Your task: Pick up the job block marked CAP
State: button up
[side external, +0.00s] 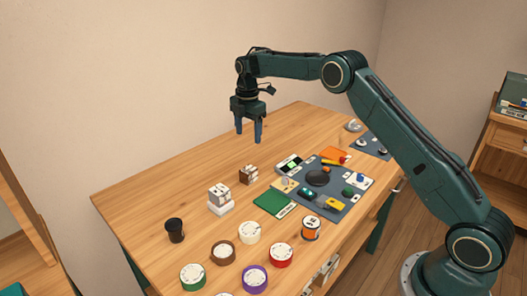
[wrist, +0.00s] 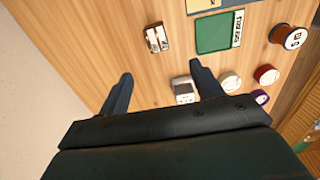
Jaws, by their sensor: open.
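My gripper (side external: 248,136) is open and empty, held well above the far part of the wooden table. Its two fingers also show spread apart in the wrist view (wrist: 160,74). A small brown-and-white block group (side external: 249,175) stands on the table below and in front of the gripper; it also shows ahead of the fingers in the wrist view (wrist: 157,38). A white block stack (side external: 219,197) stands nearer the side camera; in the wrist view the white stack (wrist: 183,90) is partly behind the right finger. I cannot read CAP on any block.
A dark cup (side external: 175,230) and several round, coloured-rim dials (side external: 222,252) stand toward the front. A green pad (side external: 273,203), an orange spool (side external: 311,228) and a grey mat (side external: 335,209) with small tools lie right of the blocks. The table's far left is clear.

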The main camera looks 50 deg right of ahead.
aim_at(248, 169)
jog(key=shift+n, duration=0.4)
jog(key=shift+w+d+f, duration=0.1)
jog(key=shift+w+f, duration=0.05)
jog(key=shift+f, duration=1.7)
jog(key=shift+w+d+f, duration=0.1)
jog(key=shift+w+f, duration=0.05)
jog(key=shift+f, duration=1.65)
jog(key=shift+w+f, duration=0.15)
jog(key=shift+f, duration=1.7)
jog(key=shift+f, duration=2.55)
jog(key=c, duration=1)
jog(key=shift+c, duration=0.4)
jog(key=shift+r, duration=0.1)
